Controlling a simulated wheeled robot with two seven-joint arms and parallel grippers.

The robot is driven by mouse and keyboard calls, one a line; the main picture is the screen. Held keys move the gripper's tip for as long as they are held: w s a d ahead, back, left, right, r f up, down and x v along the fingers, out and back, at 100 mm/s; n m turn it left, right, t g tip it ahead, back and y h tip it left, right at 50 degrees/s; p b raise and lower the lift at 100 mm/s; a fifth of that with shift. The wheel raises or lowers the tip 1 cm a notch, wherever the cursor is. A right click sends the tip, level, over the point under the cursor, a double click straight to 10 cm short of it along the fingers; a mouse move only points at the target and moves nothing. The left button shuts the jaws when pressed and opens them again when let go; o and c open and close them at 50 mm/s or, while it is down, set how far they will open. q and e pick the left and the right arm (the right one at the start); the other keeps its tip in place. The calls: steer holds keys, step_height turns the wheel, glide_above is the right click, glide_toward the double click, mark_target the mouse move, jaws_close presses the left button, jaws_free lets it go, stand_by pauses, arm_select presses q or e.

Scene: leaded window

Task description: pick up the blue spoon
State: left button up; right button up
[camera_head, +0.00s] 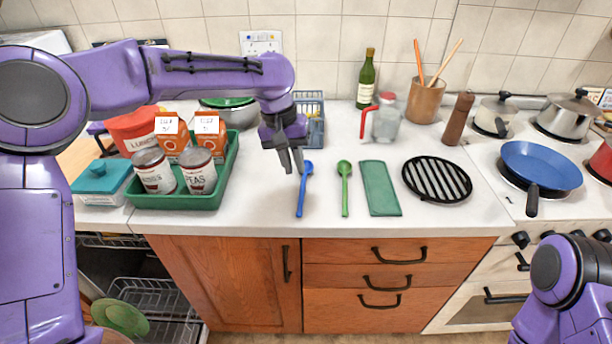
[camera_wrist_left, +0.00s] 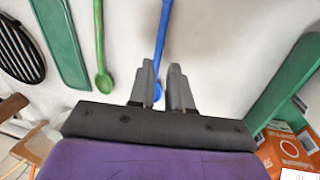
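The blue spoon (camera_head: 301,194) lies on the white counter, bowl toward the wall and handle toward the front edge. My left gripper (camera_head: 293,168) points down just left of its bowl in the head view, apart from it. In the left wrist view, the blue spoon (camera_wrist_left: 164,30) runs up the picture, with its bowl partly hidden behind and between the fingers. The left gripper (camera_wrist_left: 161,68) is open and empty, with a narrow gap between its fingers. Only part of my right arm shows at the lower right of the head view; its gripper is out of sight.
A green tray (camera_head: 224,182) with cans and boxes stands to the left. A blue rack (camera_head: 316,128) is behind. Bare counter lies between tray and spoon.

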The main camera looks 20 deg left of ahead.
mark_target(302, 190)
arm_select(q)
steer(key=f, duration=0.3)
steer(key=d+f, duration=0.1)
steer(key=f, duration=0.3)
steer(key=shift+w+d, duration=0.2)
jaws_close()
